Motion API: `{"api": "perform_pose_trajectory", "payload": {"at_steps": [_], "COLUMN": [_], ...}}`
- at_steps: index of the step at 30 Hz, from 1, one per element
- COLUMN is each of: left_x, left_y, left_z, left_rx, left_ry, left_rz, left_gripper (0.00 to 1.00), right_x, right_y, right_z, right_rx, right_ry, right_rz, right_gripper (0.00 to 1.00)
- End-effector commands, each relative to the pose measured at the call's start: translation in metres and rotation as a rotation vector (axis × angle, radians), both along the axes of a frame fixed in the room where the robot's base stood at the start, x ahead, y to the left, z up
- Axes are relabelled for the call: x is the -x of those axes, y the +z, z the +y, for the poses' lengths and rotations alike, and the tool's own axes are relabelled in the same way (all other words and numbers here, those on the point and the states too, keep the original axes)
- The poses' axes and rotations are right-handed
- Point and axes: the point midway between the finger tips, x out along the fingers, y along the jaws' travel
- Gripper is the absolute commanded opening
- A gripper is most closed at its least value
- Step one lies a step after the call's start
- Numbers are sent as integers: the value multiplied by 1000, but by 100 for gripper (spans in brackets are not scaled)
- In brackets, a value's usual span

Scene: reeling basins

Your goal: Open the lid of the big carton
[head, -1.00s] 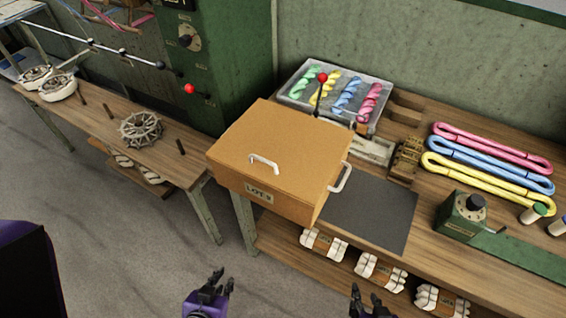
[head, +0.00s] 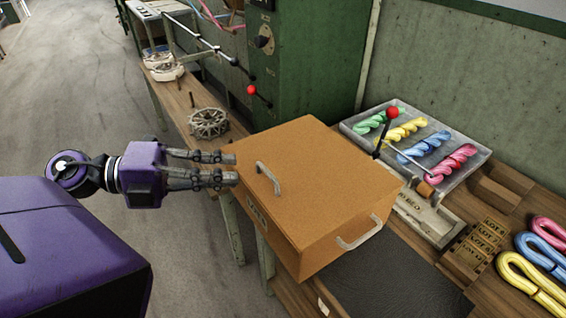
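The big carton (head: 325,170) is an orange-brown box at the near edge of the wooden bench, its flat lid down. A pale handle (head: 268,178) stands on the lid near its left edge, and another handle (head: 359,236) is on the side facing right. My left gripper (head: 236,168) reaches in from the left, its fingers apart and empty, pointing at the carton's left side. The fingertips are close to the lid handle; I cannot tell whether they touch the carton's edge. My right gripper is out of the picture.
A grey tray (head: 349,127) with coloured skeins stands behind the carton. A red-knobbed lever (head: 392,113) rises close by the carton's back right corner. A dark mat (head: 400,280) lies clear at the right. Wooden blocks (head: 475,250) stand beyond it.

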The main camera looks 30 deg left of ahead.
Motion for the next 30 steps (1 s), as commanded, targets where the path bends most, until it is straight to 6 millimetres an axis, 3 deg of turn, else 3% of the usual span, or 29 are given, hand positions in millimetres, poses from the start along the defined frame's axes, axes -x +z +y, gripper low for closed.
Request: {"api": "perform_pose_trajectory", "payload": {"at_steps": [13,24,28,30], "left_x": [-44,-49,-49,-49], "left_y": [-8,-11,-11,-11], "left_z": [-46,-51,-51,-51], "left_rx": [2,3,3,3], "left_ry": [-1,1,1,1], "left_rz": [-5,-3,-3,-3], "left_gripper": [14,14,0,0], "right_x": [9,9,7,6], "right_y": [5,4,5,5], "right_z": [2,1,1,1], "right_rx": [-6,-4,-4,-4], "right_ry": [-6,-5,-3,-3], "right_rz": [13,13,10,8], "right_gripper": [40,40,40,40]}}
